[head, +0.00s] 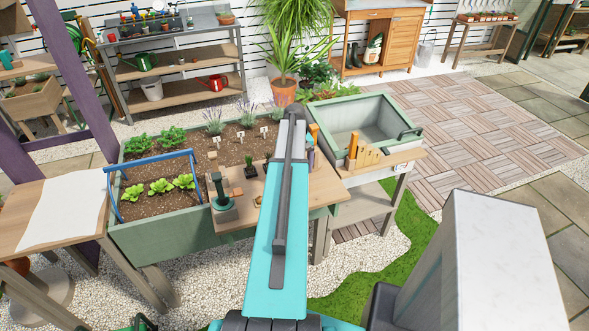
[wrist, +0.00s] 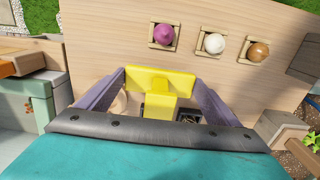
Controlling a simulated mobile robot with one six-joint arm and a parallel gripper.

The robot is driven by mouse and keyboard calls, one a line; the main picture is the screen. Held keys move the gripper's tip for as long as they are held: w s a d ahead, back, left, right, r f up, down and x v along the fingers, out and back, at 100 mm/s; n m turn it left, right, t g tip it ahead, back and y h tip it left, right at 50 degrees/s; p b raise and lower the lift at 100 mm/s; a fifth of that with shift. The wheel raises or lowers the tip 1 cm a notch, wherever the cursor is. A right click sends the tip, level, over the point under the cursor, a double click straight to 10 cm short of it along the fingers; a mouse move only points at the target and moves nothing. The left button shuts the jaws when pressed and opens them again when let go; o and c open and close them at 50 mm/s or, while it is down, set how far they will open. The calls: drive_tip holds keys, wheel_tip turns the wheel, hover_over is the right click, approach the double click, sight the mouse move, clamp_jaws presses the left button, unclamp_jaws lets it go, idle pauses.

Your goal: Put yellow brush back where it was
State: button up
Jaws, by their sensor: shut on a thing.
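In the wrist view the yellow brush (wrist: 160,83) sits between the two fingers of my gripper (wrist: 161,78), which is shut on it. Its wide yellow head lies across the fingertips and a narrower part runs back towards the wrist. The brush is over the wooden worktable (wrist: 105,30); I cannot tell whether it touches the surface. In the head view my arm hides the gripper and the brush.
A magenta ball (wrist: 164,35), a white ball (wrist: 214,43) and a brown ball (wrist: 258,52) sit in square wooden holders on the worktable. A green-framed basin (head: 345,118) stands right of the table, and a planter bed (head: 172,232) left.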

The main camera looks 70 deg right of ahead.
drive_tip(key=shift+f, duration=0.15)
drive_tip(key=o, duration=1)
drive_tip(key=shift+r, duration=0.25)
drive_tip(key=shift+r+b, duration=1.6)
drive_tip(key=shift+r, duration=4.25)
